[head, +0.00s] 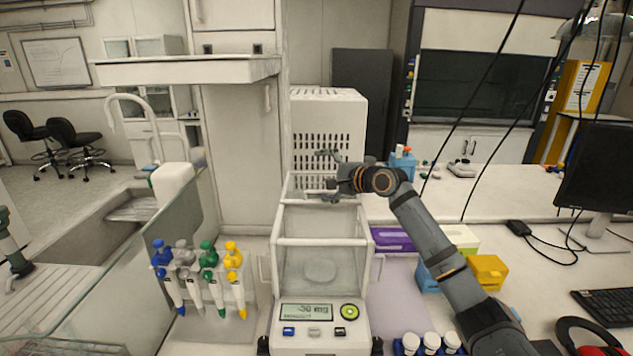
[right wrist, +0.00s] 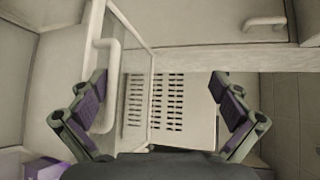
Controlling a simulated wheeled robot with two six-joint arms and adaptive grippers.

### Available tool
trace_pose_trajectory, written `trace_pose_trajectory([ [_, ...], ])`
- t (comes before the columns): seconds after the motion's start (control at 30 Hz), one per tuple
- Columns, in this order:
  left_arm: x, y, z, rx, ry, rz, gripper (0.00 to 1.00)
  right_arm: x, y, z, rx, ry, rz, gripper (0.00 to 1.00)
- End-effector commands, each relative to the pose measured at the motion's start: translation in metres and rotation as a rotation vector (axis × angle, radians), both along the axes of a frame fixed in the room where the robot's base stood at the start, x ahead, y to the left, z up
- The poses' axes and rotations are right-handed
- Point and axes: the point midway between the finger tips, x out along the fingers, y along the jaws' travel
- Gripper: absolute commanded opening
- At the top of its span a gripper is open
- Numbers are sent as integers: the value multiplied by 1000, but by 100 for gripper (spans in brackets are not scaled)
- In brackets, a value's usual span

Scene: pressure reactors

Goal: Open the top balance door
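The balance (head: 321,312) stands on the bench in the head view, with a clear, white-framed draft shield (head: 320,241) around its weighing pan. Its display is lit. I cannot tell how far the top door is open. My right gripper (head: 326,177) is at the upper rear of the shield, pointing left. In the right wrist view its two purple-padded fingers (right wrist: 158,88) are spread wide. A white bar handle (right wrist: 109,85) on a glass panel (right wrist: 128,30) is close to the left finger; whether they touch is unclear. Nothing is held. My left gripper is not in view.
A pipette stand (head: 204,275) with several coloured pipettes is left of the balance. A slotted white box (head: 328,120) stands behind it. A purple box (head: 392,239), a yellow box (head: 488,271) and white-capped bottles (head: 431,342) are at right, around my right arm.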

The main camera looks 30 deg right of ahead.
Motion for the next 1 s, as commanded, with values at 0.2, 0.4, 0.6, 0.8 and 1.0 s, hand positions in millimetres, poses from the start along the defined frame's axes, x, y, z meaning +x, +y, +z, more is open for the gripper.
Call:
trace_pose_trajectory([
  [0.2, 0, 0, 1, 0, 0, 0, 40, -4, -2, 11, -11, -17, -2, 65],
  [0.4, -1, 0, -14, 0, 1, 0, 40, -19, -6, 11, -11, -15, -2, 65],
  [0.6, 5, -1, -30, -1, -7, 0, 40, -32, -9, 11, -10, -14, -1, 32],
  [0.8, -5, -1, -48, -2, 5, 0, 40, -45, -11, 8, -6, -5, 0, 19],
  [1.0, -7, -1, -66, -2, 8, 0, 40, -54, -14, 7, -4, -3, 0, 19],
])
